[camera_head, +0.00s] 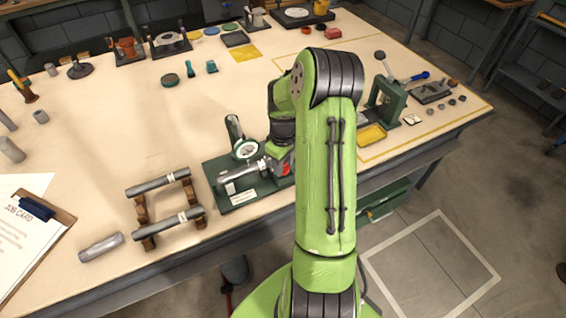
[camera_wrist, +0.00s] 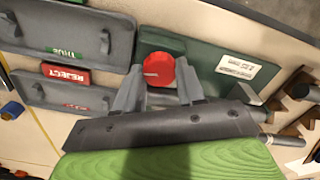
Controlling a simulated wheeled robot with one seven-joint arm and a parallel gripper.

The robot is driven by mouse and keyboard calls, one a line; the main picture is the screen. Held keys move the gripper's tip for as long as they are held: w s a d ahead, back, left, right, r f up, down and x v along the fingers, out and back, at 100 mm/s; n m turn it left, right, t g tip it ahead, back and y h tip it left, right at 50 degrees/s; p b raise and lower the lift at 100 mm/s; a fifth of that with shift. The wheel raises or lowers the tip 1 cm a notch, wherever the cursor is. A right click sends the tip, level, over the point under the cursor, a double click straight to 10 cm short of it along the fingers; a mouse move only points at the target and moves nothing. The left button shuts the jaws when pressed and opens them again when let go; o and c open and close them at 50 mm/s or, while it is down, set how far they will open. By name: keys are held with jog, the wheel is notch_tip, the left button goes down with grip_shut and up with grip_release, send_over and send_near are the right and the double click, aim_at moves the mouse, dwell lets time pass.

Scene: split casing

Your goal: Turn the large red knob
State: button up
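The large red knob (camera_wrist: 158,66) is round with a pale pointer line, set on a dark green plate (camera_wrist: 205,60). In the wrist view it lies between the two fingers of my gripper (camera_wrist: 159,76). The fingers are spread, one on each side of the knob; I cannot tell whether either touches it. In the head view a bit of the red knob (camera_head: 286,168) shows beside my arm, at the right end of the green fixture (camera_head: 243,198). My arm hides the rest and most of the gripper.
The fixture carries a dial gauge (camera_head: 245,150) and a shaft close to the gripper. A rack with shafts (camera_head: 165,212) stands to its left. In the wrist view a red REJECT block (camera_wrist: 66,74) and grey trays (camera_wrist: 60,25) lie left of the knob. A clipboard (camera_head: 32,225) is at far left.

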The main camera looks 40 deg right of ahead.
jog(key=shift+c, duration=1.3)
jog(key=shift+m, duration=0.3)
jog(key=m, duration=0.4)
jog(key=shift+m+b, duration=0.3)
jog(key=shift+m, duration=1.8)
jog(key=o, duration=1.1)
jog(key=shift+c, duration=0.2)
